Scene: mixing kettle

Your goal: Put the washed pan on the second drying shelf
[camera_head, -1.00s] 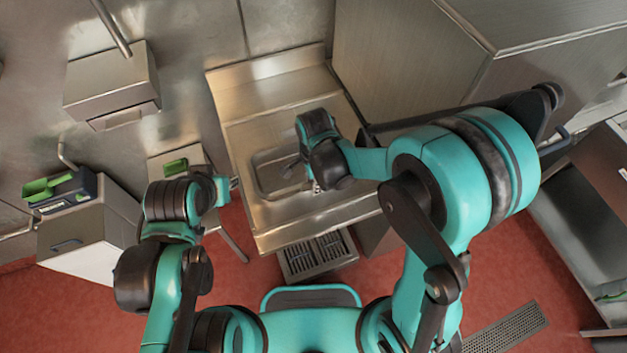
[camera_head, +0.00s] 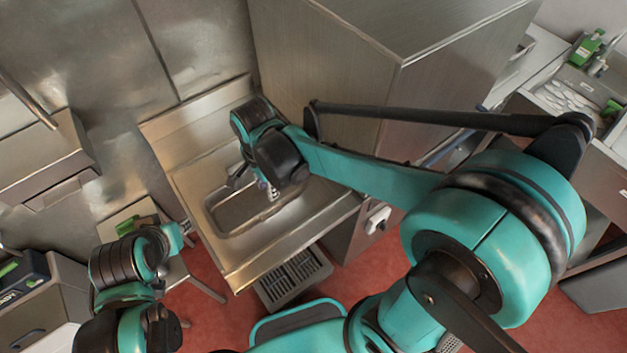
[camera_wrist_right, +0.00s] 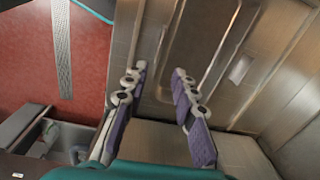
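No separate washed pan can be made out. A rectangular metal basin shape (camera_head: 222,212) is set in the steel sink counter (camera_head: 205,167), and I cannot tell whether a pan lies in it. My right gripper (camera_head: 254,187) hangs over that basin, partly hidden by its own wrist. In the right wrist view its two purple-padded fingers (camera_wrist_right: 160,105) are apart with nothing between them, over bare metal. My left gripper (camera_head: 182,230) is at the lower left, left of the counter; its fingers are too small to read. I cannot identify a drying shelf.
A large steel cabinet (camera_head: 345,60) stands right behind the sink counter. A floor grate (camera_head: 293,278) lies in front of the counter. A worktop with green items (camera_head: 587,47) is at the upper right. Red floor (camera_head: 345,268) shows between.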

